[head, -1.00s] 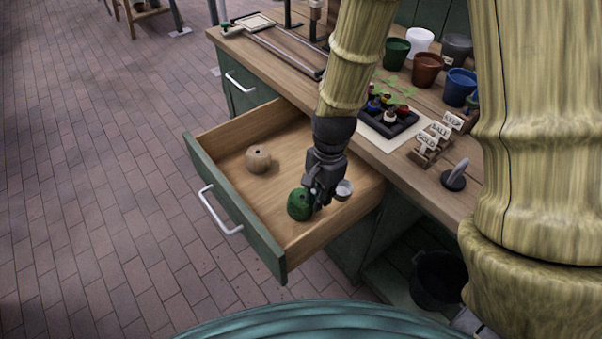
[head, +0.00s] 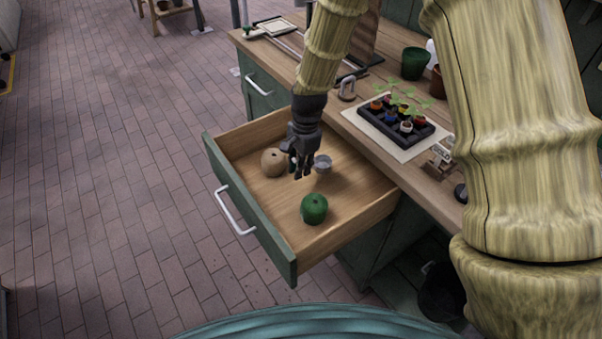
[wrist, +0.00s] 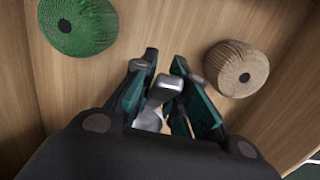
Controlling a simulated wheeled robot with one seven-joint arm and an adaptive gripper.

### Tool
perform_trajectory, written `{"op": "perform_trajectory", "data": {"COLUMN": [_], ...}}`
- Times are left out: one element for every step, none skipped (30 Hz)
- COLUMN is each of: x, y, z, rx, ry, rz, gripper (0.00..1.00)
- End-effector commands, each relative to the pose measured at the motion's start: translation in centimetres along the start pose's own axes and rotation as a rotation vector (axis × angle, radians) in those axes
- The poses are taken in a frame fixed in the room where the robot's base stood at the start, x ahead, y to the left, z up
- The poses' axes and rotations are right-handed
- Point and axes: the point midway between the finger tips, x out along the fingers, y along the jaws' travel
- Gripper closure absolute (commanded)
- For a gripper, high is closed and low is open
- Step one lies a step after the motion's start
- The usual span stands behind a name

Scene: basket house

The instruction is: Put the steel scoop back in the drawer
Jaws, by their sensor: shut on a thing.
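The drawer (head: 345,200) stands open, its wooden inside in full view. My gripper (head: 299,176) is over it, pointing down, between the tan twine ball and the green one. It is shut on the steel scoop (head: 322,164), whose grey cup shows just right of the fingers. In the wrist view the scoop's grey handle (wrist: 166,83) lies between the fingers (wrist: 165,64), and part of its paler cup shows lower down. I cannot tell whether the scoop touches the drawer floor.
In the drawer, a tan twine ball (head: 273,162) is close left of my gripper and a green one (head: 314,208) is nearer the front right. The worktop behind holds a seedling tray (head: 397,126) and pots (head: 415,63). The drawer's right part is bare.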

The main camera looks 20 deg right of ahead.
Motion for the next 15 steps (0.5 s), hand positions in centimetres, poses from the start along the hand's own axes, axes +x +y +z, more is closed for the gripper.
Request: {"op": "perform_trajectory", "data": {"x": [0.3,0.5,0.8,1.2,1.5,2.0,2.3,2.6,3.0,3.1,3.3,3.3,3.3,3.3,3.3], "y": [0.0,0.0,0.1,0.1,0.1,0.1,0.1,0.1,0.1,0.1,0.1,0.1,0.1,0.1,0.1], "z": [0.0,0.0,-0.1,-0.1,-0.2,-0.2,-0.3,-0.3,-0.3,-0.4,-0.4,-0.4,-0.4,-0.4,-0.4], "rx": [0.0,0.0,0.0,-0.001,-0.001,-0.001,0.0,0.001,0.001,0.001,0.001,0.0,0.0,0.0,0.0], "ry": [-0.001,-0.001,-0.001,-0.001,-0.001,-0.001,-0.001,-0.001,-0.001,-0.001,-0.001,0.0,0.0,0.0,0.0], "rz": [0.001,0.001,0.001,0.001,0.001,0.002,0.002,0.002,0.001,0.001,0.0,-0.001,-0.001,-0.001,-0.001], "gripper": [1.0,1.0,1.0,1.0,1.0,1.0,1.0,1.0,1.0,1.0,1.0,1.0,1.0,1.0,1.0]}}
